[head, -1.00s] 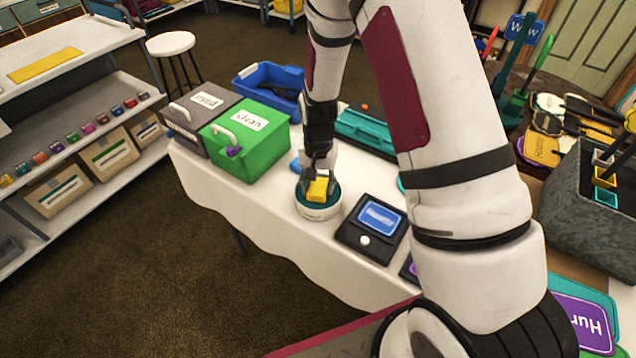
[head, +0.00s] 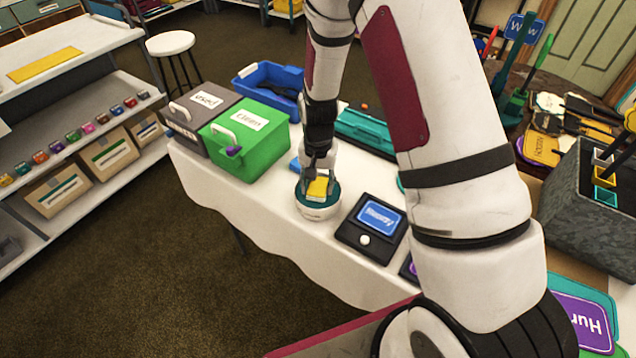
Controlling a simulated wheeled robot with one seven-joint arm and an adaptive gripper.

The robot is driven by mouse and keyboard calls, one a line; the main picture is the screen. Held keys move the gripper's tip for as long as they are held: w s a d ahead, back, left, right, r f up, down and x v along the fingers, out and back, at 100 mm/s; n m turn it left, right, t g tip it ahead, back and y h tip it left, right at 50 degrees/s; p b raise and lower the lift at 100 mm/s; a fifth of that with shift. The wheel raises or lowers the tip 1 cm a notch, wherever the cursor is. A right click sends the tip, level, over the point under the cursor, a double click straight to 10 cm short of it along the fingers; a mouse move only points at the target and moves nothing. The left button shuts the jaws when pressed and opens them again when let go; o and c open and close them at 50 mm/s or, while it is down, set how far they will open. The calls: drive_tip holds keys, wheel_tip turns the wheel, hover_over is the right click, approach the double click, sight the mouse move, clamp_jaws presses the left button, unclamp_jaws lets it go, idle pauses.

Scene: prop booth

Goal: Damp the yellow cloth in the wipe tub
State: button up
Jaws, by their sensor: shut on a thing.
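The yellow cloth (head: 317,188) is a small folded piece, held at the mouth of a round white tub (head: 319,212) with a teal inside. My gripper (head: 318,177) points down over the tub and is shut on the cloth. The cloth overlaps the tub's opening in the head view. I cannot tell whether it touches the bottom. The tub stands upright near the front edge of the white-covered table (head: 270,207). My gripper hides part of the cloth and the tub's far rim.
A green box (head: 262,155) labelled clean and a grey box (head: 185,119) labelled used stand left of the tub. A black device with a blue screen (head: 378,217) is close on the right. A blue bin (head: 252,85) and a teal tray (head: 362,133) lie behind.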

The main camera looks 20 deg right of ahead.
sight(318, 185)
drive_tip(key=shift+r+p, duration=1.5)
drive_tip(key=shift+r, duration=2)
